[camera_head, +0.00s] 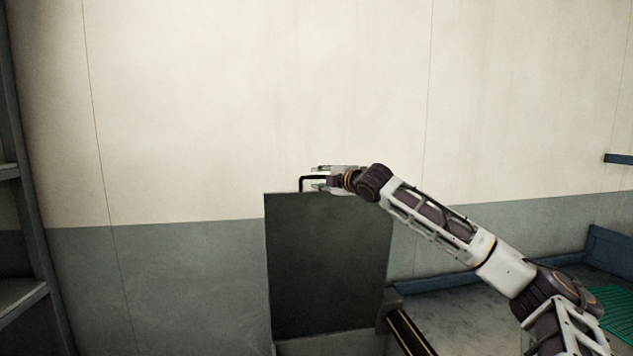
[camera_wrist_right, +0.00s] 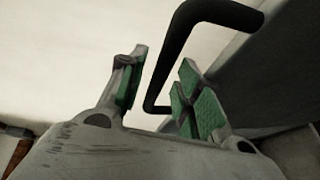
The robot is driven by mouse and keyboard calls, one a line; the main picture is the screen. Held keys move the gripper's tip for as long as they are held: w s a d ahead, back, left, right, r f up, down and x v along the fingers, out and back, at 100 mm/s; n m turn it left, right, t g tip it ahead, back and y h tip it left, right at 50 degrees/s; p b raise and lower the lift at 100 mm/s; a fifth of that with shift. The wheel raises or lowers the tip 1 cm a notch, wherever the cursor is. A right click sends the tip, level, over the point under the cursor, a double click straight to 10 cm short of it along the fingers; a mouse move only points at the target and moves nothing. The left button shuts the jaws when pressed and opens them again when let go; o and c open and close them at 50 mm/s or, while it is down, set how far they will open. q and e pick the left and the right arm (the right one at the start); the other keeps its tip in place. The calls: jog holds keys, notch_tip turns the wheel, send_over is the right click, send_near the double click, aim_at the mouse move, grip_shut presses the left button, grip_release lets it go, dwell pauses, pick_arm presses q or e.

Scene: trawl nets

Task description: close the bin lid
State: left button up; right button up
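The dark grey bin lid (camera_head: 328,268) stands upright, raised against the wall in the head view. A black bar handle (camera_head: 302,184) rises from its top edge at the left. My right gripper (camera_head: 318,178) is at the top of the lid, at the handle. In the right wrist view its two green-padded fingers (camera_wrist_right: 160,95) are spread apart, and the black handle (camera_wrist_right: 172,52) passes between them with gaps showing. Only a strip of the bin (camera_head: 330,345) shows below the lid; the rest is out of view. My left gripper is not in view.
The pale wall (camera_head: 250,100) with a grey lower band is close behind the lid. A grey surface (camera_head: 465,310) with a yellow-striped edge (camera_head: 408,332) lies to the right. A green grate (camera_head: 615,305) is at far right. A metal rack (camera_head: 25,200) stands at left.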

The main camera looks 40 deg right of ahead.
jog(key=shift+w, duration=0.1)
jog(key=shift+r, duration=0.1)
grip_shut()
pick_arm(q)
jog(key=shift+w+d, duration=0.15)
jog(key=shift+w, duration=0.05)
